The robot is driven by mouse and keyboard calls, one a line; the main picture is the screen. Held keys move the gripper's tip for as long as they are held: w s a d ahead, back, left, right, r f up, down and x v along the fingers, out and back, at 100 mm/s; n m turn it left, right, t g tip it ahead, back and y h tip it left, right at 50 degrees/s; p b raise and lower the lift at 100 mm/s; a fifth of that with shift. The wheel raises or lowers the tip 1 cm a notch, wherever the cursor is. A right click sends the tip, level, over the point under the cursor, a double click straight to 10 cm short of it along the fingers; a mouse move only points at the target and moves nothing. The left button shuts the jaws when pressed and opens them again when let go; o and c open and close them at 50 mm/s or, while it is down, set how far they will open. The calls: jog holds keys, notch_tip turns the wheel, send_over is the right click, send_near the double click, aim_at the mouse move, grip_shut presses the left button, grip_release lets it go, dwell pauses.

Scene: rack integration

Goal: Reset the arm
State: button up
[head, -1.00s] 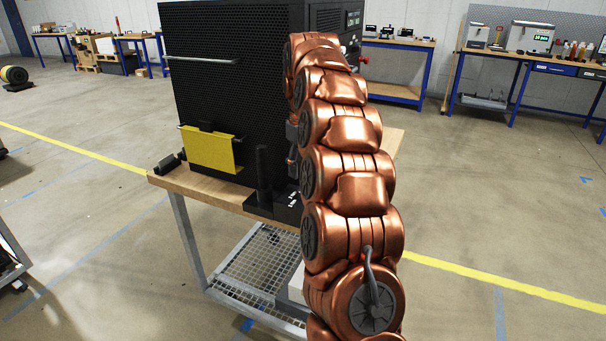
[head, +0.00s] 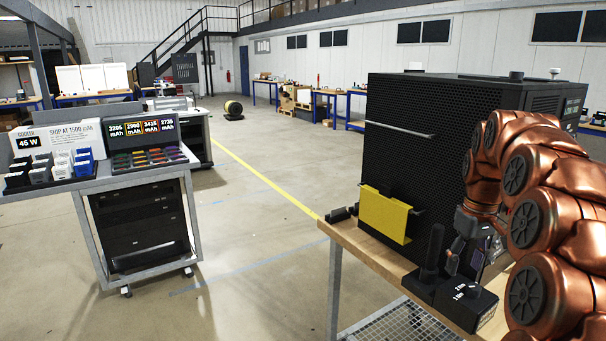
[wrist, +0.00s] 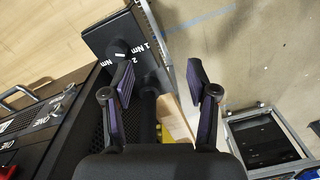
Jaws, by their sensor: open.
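My copper arm (head: 545,190) bends over the right side of the head view, beside a tall black perforated rack cabinet (head: 395,150). My gripper (head: 463,260) hangs low at the cabinet's right front corner, partly hidden by the arm. In the wrist view my gripper (wrist: 162,85) shows two separated fingers with dark purple pads and nothing held between them. Just past the fingers is a black block (wrist: 125,45) marked 1 Nm and 2 Nm. The same block (head: 468,300) sits on the table's front corner in the head view.
The cabinet stands on a wooden-topped table (head: 350,237). A yellow holder (head: 385,213) hangs on its side. A black upright post (head: 435,247) stands close to my gripper. A grey cart (head: 85,186) with trays and displays stands at left. Floor between cart and table is clear.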

jog(key=s+a+p, duration=0.1)
jog(key=s+a, duration=0.4)
jog(key=s, duration=0.3)
jog(key=s+a+f+p, duration=0.1)
jog(key=s+a, duration=0.5)
jog(key=s, duration=0.3)
jog(key=s+a+f+m+g+p, duration=0.1)
jog(key=s+a, duration=0.4)
jog(key=s, duration=0.3)
jog(key=shift+s+a+f, duration=0.15)
jog(key=shift+s, duration=0.15)
jog(key=shift+m+g, duration=0.3)
jog(key=shift+m, duration=0.3)
jog(key=s+f, duration=0.1)
jog(key=s, duration=0.2)
jog(key=s+a+f, duration=0.1)
jog(key=s, duration=0.2)
jog(key=s+f+p, duration=0.1)
jog(key=s+f, duration=0.1)
jog(key=s, duration=0.1)
jog(key=shift+s+a, duration=0.15)
jog(key=shift+s, duration=0.05)
jog(key=shift+c, duration=0.2)
